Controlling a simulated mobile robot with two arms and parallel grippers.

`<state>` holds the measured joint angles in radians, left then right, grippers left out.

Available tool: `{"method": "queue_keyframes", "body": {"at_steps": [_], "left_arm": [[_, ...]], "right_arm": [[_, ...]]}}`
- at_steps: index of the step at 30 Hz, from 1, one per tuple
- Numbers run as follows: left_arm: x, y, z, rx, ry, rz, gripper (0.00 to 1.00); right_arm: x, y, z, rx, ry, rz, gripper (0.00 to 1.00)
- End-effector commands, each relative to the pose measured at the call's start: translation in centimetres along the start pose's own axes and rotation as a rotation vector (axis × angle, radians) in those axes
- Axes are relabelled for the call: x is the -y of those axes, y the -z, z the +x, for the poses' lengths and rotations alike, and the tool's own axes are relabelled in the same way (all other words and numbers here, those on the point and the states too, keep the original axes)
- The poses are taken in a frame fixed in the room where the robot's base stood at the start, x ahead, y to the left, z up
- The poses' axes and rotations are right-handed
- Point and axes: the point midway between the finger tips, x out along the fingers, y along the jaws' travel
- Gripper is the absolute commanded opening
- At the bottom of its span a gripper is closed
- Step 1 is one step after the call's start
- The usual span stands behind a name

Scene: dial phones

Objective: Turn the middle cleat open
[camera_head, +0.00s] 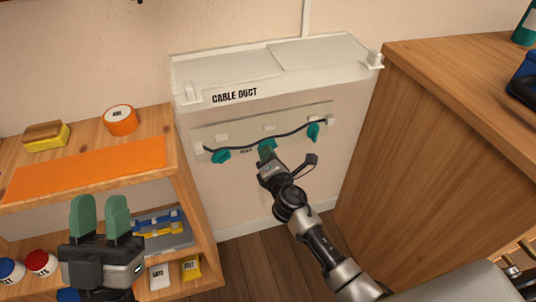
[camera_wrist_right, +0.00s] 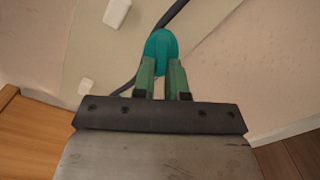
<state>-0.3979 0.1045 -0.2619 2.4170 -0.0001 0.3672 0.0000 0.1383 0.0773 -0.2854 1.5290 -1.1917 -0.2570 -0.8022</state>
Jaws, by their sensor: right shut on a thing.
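A plate (camera_head: 290,119) below the cable duct (camera_head: 270,68) carries a row of teal cleats with a dark cable (camera_head: 291,135) running along it. The left cleat (camera_head: 221,156) and the right cleat (camera_head: 313,131) show clear of my grippers. My right gripper (camera_head: 266,150) is at the middle cleat, which it mostly hides in the head view. In the right wrist view its green fingers (camera_wrist_right: 163,78) are shut on the teal middle cleat (camera_wrist_right: 160,47), with the cable passing behind it. My left gripper (camera_head: 100,215) is open and empty, in front of the shelf at left.
A wooden cabinet (camera_head: 430,130) stands close on the right. Floor (camera_head: 255,262) shows between them.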

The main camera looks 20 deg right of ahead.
Motion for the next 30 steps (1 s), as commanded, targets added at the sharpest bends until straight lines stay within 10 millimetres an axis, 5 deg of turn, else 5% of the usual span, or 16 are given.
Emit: {"method": "queue_keyframes", "body": {"at_steps": [5,6,11,22,30], "left_arm": [[0.1,0.0,0.0,0.001,0.001,0.002,0.38],[0.1,0.0,0.0,0.001,0.001,0.002,0.38],[0.1,0.0,0.0,0.001,0.001,0.002,0.38],[0.1,-0.1,0.1,0.011,0.001,0.002,0.38],[0.3,-1.9,-0.1,0.157,0.008,0.006,0.38]], "right_arm": [[0.1,0.1,-0.1,-0.002,0.002,0.001,0.00],[0.1,0.1,0.0,-0.002,0.002,0.001,0.14],[0.1,0.1,0.0,-0.002,0.001,0.001,0.38],[0.1,0.1,-0.7,-0.002,0.002,0.001,0.38],[0.1,0.1,-5.5,-0.003,0.004,0.001,0.38]]}}
